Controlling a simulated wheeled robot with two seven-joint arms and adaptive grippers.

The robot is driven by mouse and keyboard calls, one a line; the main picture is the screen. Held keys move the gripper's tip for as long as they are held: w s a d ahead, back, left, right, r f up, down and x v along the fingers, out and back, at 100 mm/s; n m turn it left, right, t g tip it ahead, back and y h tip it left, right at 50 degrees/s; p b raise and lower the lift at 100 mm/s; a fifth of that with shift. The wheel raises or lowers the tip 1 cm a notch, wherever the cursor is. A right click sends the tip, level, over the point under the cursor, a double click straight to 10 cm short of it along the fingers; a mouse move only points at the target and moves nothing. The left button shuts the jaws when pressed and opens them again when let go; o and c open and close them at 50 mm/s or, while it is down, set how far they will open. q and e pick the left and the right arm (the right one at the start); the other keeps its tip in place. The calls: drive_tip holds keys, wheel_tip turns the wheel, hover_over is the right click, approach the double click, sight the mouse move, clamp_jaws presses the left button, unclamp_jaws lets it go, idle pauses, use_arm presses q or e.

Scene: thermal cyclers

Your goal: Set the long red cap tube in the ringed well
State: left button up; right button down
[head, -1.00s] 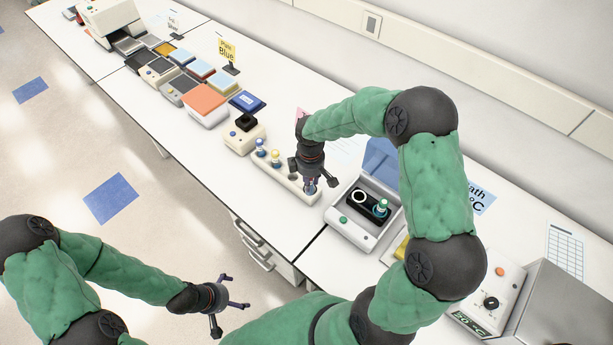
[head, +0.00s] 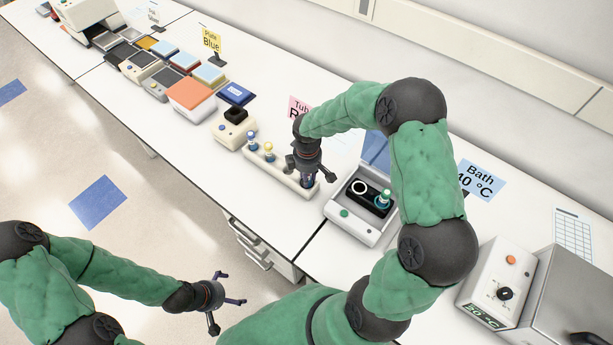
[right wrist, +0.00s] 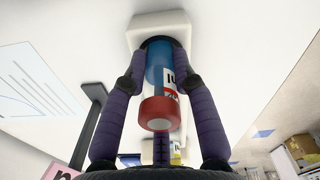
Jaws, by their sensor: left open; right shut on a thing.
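My right gripper (head: 308,181) points down at the right end of the white tube rack (head: 276,172). In the right wrist view its fingers are closed around a tube (right wrist: 160,85) with a red cap, a blue body and a white label. The tube's far end is at the rack; I cannot tell whether it is still seated. The ringed well (head: 359,187), marked by a white ring, is in the dark block of a small white heater to the right; it looks empty. My left gripper (head: 228,303) is open and empty, low in the head view.
A teal-capped tube (head: 383,198) stands in the same block. Blue-capped (head: 252,140) and yellow-capped (head: 269,150) tubes stand in the rack. The heater's blue lid (head: 377,150) is raised behind. A bath (head: 545,300) stands at right; colored plates line the bench at left.

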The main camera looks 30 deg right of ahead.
drive_tip(key=shift+f, duration=0.2)
drive_tip(key=c, duration=1)
unclamp_jaws()
drive_tip(key=shift+r, duration=0.2)
wheel_tip(320, 180, up, 12)
drive_tip(key=p, duration=0.3)
